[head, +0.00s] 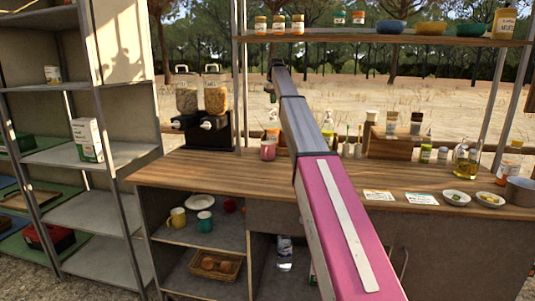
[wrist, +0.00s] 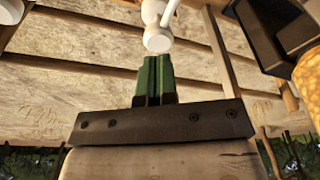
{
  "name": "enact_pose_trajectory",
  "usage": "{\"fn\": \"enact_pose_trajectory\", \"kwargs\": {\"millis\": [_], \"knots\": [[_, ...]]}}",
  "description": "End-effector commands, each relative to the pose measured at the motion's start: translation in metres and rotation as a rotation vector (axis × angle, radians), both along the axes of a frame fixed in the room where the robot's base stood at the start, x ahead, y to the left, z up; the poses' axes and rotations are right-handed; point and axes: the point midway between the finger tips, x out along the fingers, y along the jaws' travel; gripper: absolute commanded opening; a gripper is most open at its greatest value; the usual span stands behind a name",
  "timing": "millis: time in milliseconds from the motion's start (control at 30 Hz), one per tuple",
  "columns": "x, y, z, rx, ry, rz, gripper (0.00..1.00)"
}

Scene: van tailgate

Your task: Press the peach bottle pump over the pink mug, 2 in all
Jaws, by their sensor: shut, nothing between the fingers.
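The pink mug (head: 268,150) stands on the wooden counter, left of my arm in the head view. In the wrist view a white pump head with a spout (wrist: 158,38) is just beyond my fingertips. My gripper (wrist: 154,60) has green fingers, shut together and empty. Whether the fingertips touch the pump head, I cannot tell. The mug is not clearly visible in the wrist view.
Two grain dispensers (head: 214,100) stand left of the mug; one shows at the right of the wrist view (wrist: 306,70). A wooden rack (head: 390,146) with jars is right of my arm. An upper shelf (head: 380,40) with jars and bowls spans the back. Counter left-front is clear.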

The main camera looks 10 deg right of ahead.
Motion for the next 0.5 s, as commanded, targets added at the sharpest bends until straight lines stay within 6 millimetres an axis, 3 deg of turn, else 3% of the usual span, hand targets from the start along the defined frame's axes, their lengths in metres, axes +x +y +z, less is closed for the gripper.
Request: {"fn": "enact_pose_trajectory", "kwargs": {"millis": [500], "knots": [[0.001, 0.0, 0.041, 0.0, -0.001, 0.0, 0.0]]}}
